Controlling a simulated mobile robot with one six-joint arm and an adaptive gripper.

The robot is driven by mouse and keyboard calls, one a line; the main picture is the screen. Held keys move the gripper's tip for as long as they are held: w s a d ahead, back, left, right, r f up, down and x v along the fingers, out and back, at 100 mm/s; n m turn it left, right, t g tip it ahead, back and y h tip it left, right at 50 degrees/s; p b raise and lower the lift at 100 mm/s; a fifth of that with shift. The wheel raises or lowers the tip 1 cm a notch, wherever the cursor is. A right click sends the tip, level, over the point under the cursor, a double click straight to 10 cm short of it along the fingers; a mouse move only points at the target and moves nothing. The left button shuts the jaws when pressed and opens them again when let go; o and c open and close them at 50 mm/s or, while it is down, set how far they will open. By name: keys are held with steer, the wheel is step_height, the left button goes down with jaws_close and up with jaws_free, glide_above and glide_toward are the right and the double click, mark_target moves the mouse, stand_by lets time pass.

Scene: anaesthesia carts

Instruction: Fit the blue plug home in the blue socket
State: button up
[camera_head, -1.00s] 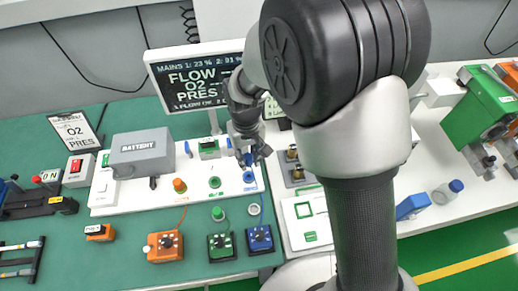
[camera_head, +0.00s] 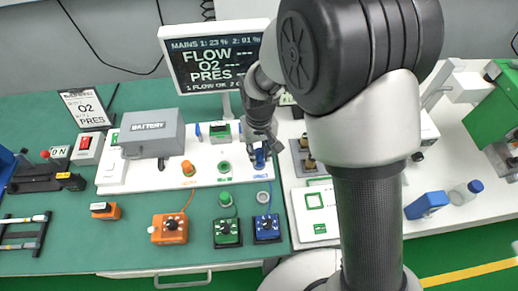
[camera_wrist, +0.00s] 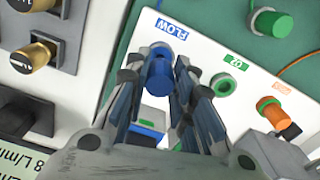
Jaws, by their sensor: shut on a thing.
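The blue plug (camera_wrist: 159,76) sits between the fingers of my gripper (camera_wrist: 162,82) in the wrist view, shut on it. In the head view the blue plug (camera_head: 259,159) shows below my gripper (camera_head: 260,145), at the blue socket's place on the white panel. The FLOW label (camera_wrist: 172,27) lies just beside the plug. The blue socket is mostly hidden under plug and fingers. I cannot tell how deep the plug sits.
The green O2 socket (camera_wrist: 223,85) is open beside my gripper. An orange plug (camera_wrist: 272,110) stands beyond it. A blue box (camera_head: 267,227) and green box (camera_head: 227,231) stand in front. Brass knobs (camera_wrist: 35,53) rise on the other side.

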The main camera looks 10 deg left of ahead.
mark_target(259, 158)
steer(key=shift+f, duration=0.55)
steer(key=shift+f+b, duration=0.75)
steer(key=shift+f, duration=0.35)
steer(key=shift+c, duration=0.2)
stand_by(1.2)
steer(key=o, duration=1.1)
steer(key=shift+c, duration=0.2)
step_height(259, 158, up, 12)
steer(key=shift+r, duration=0.1)
